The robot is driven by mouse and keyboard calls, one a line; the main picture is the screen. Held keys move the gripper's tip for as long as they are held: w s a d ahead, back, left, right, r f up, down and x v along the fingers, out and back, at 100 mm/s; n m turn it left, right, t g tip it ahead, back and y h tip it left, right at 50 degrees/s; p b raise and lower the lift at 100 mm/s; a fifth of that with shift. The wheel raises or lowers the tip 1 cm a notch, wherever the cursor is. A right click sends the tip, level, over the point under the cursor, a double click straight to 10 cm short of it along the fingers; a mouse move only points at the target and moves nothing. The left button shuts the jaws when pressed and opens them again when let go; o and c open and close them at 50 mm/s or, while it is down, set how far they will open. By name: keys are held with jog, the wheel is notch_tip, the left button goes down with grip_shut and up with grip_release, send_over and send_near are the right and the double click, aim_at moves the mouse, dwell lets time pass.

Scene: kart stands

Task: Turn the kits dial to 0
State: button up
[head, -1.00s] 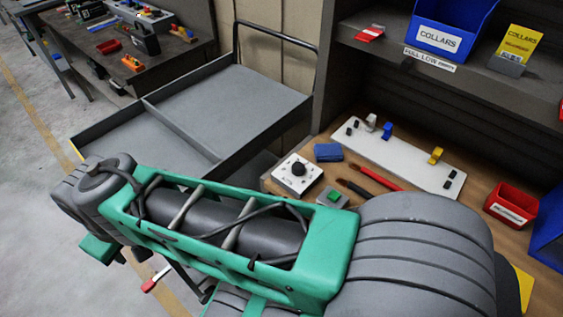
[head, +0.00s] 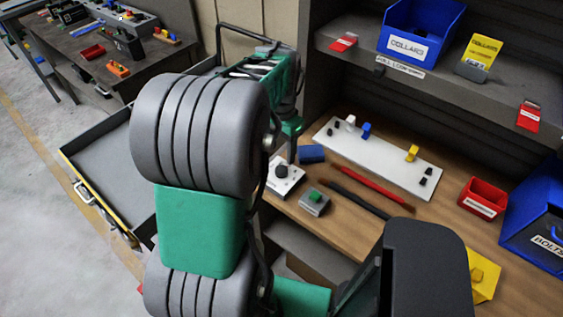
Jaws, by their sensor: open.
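The dial is a round black knob (head: 282,171) on a small white box (head: 288,188) at the left front of the wooden bench in the head view. Its markings and pointer are too small to read, so I cannot tell its setting. My gripper (head: 292,157) points down just above and behind the knob, at the end of my green and grey arm. Only a thin dark part of it shows below the green wrist. It is open, with nothing seen in it. I cannot tell whether it touches the knob.
A grey box with a green button (head: 314,202) sits right of the dial. A blue block (head: 311,153) lies behind it. A shelf (head: 350,62) overhangs the bench.

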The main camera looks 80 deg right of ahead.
aim_at(281, 169)
notch_tip(281, 169, down, 8)
jog(key=shift+r+p, duration=0.2)
jog(key=shift+p, duration=0.45)
jog(key=shift+c, duration=0.2)
grip_shut()
